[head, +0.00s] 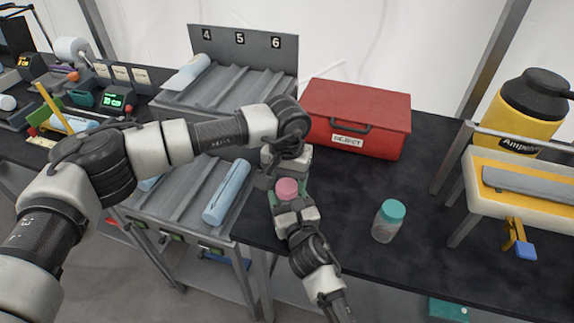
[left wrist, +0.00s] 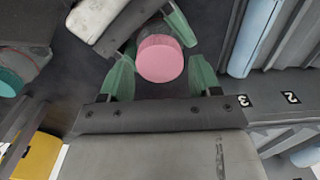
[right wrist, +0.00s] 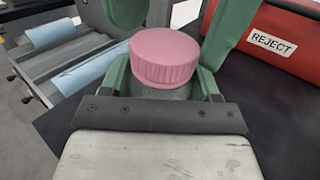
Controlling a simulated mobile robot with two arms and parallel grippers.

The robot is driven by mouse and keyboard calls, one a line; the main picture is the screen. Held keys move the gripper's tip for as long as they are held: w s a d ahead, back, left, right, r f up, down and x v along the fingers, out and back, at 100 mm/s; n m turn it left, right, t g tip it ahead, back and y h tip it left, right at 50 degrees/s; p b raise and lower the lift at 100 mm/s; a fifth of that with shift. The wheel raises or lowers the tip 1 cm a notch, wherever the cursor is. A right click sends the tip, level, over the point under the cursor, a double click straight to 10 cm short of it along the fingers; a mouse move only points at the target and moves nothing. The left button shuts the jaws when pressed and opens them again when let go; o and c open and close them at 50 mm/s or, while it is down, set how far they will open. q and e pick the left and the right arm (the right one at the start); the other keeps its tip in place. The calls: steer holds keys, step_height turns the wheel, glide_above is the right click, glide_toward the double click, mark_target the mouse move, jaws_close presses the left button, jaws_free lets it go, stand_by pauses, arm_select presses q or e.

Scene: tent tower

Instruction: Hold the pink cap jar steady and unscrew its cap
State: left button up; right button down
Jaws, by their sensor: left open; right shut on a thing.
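The jar's pink cap (head: 287,188) shows between my two grippers in the head view. It also shows in the left wrist view (left wrist: 160,58) and, with its ribbed side, in the right wrist view (right wrist: 164,58). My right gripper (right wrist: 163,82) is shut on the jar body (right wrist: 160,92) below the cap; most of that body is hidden. My left gripper (left wrist: 161,62) is open, with one green finger on each side of the cap and gaps showing between. The cap sits on the jar, and its threads are not visible.
A jar with a teal cap (head: 389,219) stands on the dark table to the right. A red REJECT box (head: 357,112) lies behind my grippers. A grey rack (head: 175,205) with light-blue cylinders (head: 228,192) is at the left. A yellow-and-white stand (head: 525,185) is at the far right.

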arm_select(q)
steer(key=shift+f, duration=0.8)
steer(key=c, duration=0.7)
steer(key=n, duration=0.6)
steer(key=shift+r, duration=0.1)
steer(key=shift+c, duration=0.2)
steer(key=n, duration=0.3)
steer(key=shift+n, duration=0.4)
steer(key=n, duration=0.3)
steer(key=shift+n, duration=0.4)
steer(key=o, duration=1)
